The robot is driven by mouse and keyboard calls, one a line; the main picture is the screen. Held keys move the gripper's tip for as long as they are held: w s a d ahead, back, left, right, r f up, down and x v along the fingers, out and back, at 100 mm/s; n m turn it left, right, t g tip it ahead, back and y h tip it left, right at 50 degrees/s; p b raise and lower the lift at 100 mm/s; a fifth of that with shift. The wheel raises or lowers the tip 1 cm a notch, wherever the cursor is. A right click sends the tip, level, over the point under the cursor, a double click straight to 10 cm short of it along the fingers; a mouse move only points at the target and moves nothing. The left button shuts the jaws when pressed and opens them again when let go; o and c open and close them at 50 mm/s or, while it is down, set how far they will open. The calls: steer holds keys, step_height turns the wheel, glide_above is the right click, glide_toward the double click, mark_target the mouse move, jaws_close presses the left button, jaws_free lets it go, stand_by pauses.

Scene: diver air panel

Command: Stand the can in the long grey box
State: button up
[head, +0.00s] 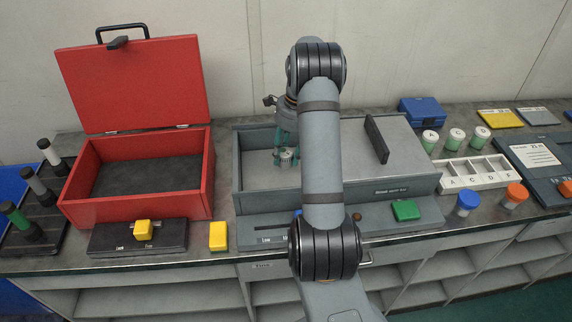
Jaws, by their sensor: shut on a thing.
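The can looks upright. I cannot tell whether its base touches the box floor. My arm hides the middle of the box.
A red box (140,200) with its lid raised stands left. A black block with a yellow knob (142,228) and a yellow block (218,236) sit in front. A green block (405,210) lies before the grey box. A white compartment tray (480,180) and several jars are right.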

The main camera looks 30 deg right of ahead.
mark_target(286, 163)
steer(key=shift+f+p, duration=0.4)
steer(key=shift+f, duration=1.9)
steer(key=shift+f, duration=0.15)
steer(key=o, duration=1.2)
steer(key=shift+r, duration=0.35)
steer(key=r, duration=0.4)
steer(key=d+r, duration=0.1)
steer(key=r, duration=0.2)
steer(key=r+b, duration=0.1)
steer(key=r, duration=0.3)
steer(key=shift+s+d+r, duration=0.25)
steer(key=shift+s+r, duration=0.05)
steer(key=shift+s, duration=0.1)
